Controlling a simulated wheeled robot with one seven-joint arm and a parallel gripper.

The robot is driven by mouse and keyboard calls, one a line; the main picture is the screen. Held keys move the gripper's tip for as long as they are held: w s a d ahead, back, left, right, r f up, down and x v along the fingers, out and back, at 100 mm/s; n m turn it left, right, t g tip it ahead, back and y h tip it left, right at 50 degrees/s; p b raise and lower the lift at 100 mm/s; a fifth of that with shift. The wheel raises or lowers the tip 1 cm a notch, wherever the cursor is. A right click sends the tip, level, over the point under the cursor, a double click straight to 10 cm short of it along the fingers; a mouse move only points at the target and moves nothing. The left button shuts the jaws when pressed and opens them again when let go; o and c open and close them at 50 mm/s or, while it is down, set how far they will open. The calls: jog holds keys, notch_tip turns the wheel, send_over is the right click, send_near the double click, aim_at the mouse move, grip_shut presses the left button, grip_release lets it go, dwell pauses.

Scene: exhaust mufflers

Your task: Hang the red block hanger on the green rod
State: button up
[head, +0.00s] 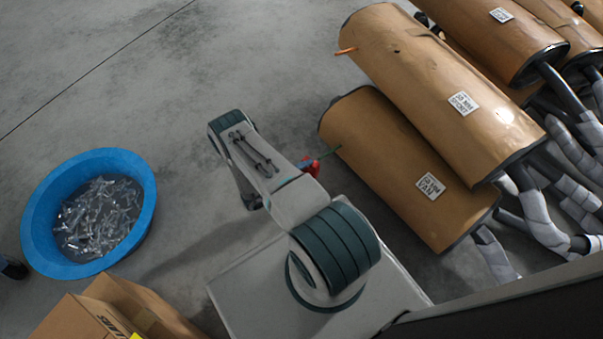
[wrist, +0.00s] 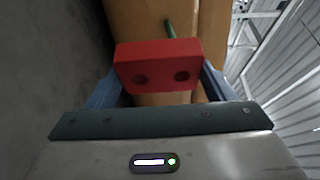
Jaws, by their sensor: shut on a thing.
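My gripper (wrist: 160,78) is shut on the red block hanger (wrist: 158,62), with one blue-grey finger on each side. Two dark round holes show in the block's near face in the wrist view. In the head view the red block (head: 311,167) shows only partly, beyond my arm. The thin green rod (head: 331,151) sticks out from the end of the nearest brown muffler, close to the block. In the wrist view the green rod (wrist: 170,28) rises just behind the block's top edge; its lower part is hidden, so I cannot tell whether they touch.
The nearest brown muffler (head: 400,165) lies right of my gripper, beside a larger one (head: 440,80) with an orange rod (head: 346,51). More wrapped mufflers and pipes fill the right. A blue tub (head: 139,225) of metal pieces and cardboard boxes (head: 90,318) are left. Upper-left floor is clear.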

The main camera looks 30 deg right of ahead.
jog(key=shift+w+d+f, duration=0.1)
jog(key=shift+d+f, duration=0.05)
jog(key=shift+d, duration=1.45)
jog(key=shift+w+d, duration=0.2)
jog(key=shift+d, duration=2.3)
jog(key=shift+c, duration=0.4)
jog(key=shift+d+b, duration=0.1)
jog(key=shift+b, duration=0.2)
jog(key=o, duration=1.2)
jog(key=a+p, duration=0.3)
jog(key=a, duration=1)
jog(key=shift+w+a, duration=0.4)
jog(key=shift+w, duration=0.05)
